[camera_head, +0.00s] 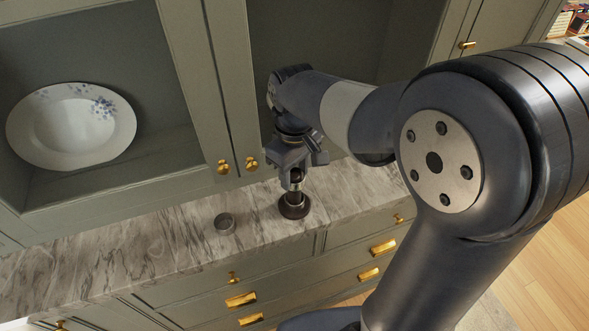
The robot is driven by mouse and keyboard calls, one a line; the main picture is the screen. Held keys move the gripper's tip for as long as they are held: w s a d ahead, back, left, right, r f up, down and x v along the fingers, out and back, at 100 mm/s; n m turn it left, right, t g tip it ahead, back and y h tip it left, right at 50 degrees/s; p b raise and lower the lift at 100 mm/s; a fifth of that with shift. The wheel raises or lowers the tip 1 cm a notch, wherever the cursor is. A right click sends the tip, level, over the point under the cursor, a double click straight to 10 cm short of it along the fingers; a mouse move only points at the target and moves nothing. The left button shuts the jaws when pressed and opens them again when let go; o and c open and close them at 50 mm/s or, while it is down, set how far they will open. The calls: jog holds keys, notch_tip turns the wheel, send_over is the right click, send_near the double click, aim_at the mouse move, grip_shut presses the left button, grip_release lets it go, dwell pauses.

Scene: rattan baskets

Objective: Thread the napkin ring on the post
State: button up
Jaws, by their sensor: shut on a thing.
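The post (294,198) stands upright on a dark round base on the marble counter. My gripper (295,180) points down right over the post, with its fingers close around the post's upper part. It is shut on a small pale metallic piece, which I take for the napkin ring (296,174). The fingers mostly hide this piece. I cannot tell whether it is around the post or just above it.
A patterned plate (72,125) leans in the open cabinet at left. Cabinet doors with brass knobs (251,163) rise close behind my gripper. The counter's left part is clear.

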jog(key=o, duration=1.1)
jog(key=shift+c, duration=0.2)
jog(key=shift+r, duration=0.1)
notch_tip(320, 180, up, 8)
jog(key=p, duration=0.7)
jog(key=shift+f, duration=0.2)
notch_tip(320, 180, down, 8)
jog(key=b, duration=0.7)
jog(key=shift+r, duration=0.1)
